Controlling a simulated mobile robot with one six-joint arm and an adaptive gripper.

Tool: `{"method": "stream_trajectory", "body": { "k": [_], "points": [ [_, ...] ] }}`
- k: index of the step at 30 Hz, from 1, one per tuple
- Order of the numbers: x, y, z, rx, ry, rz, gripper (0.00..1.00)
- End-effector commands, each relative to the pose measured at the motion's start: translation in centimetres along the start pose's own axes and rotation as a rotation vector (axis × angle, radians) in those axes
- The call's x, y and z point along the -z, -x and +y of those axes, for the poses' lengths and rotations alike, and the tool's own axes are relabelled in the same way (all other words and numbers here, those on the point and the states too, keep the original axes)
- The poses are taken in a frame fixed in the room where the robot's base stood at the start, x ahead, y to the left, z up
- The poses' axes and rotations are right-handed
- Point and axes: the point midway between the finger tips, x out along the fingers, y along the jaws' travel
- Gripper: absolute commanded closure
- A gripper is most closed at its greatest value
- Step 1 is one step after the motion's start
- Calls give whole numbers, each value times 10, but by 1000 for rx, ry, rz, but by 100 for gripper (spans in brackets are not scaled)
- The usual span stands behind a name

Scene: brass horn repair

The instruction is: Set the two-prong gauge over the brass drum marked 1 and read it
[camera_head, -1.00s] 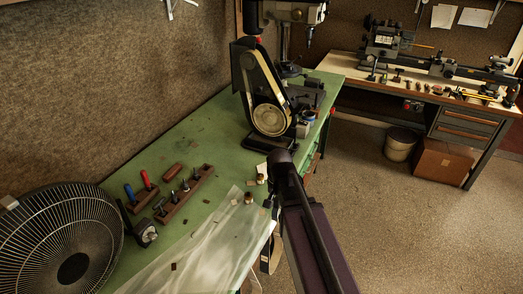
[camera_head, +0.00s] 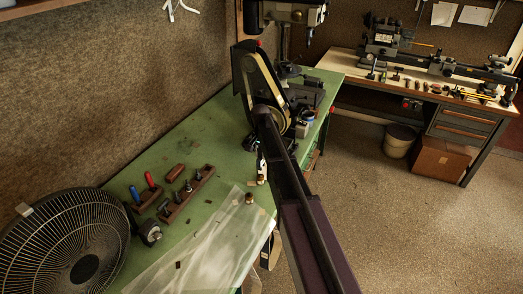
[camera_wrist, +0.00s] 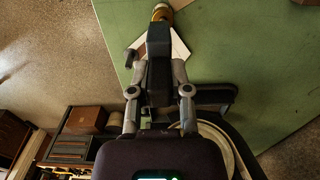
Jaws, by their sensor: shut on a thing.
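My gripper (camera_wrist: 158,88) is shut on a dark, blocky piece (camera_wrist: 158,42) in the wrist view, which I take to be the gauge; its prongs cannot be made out. A brass drum (camera_wrist: 162,12) shows just past the dark piece's far end, beside a white card (camera_wrist: 180,46). I cannot tell whether they touch. In the head view, one brass drum (camera_head: 262,180) stands by the bench edge just below my gripper, which is small and partly hidden by my arm. Another brass drum (camera_head: 249,198) stands nearer the plastic sheet. No number is readable on either.
A belt grinder (camera_head: 246,85) stands just behind my arm on the green bench (camera_head: 205,135). A fan (camera_head: 65,245), a wooden tool rack (camera_head: 188,196) and screwdrivers (camera_head: 143,190) are at left. A clear sheet (camera_head: 205,245) covers the front. The bench middle is clear.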

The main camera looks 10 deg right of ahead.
Motion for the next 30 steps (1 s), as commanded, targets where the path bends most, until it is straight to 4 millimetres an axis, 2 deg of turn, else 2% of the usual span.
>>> {"method": "stream_trajectory", "body": {
  "k": [3, 15, 30],
  "points": [
    [5, 2, -4, 0, -3, 0, 100],
    [4, 2, -3, 0, -3, 0, 100],
    [4, -23, -3, 0, -3, 0, 100]
  ]
}}
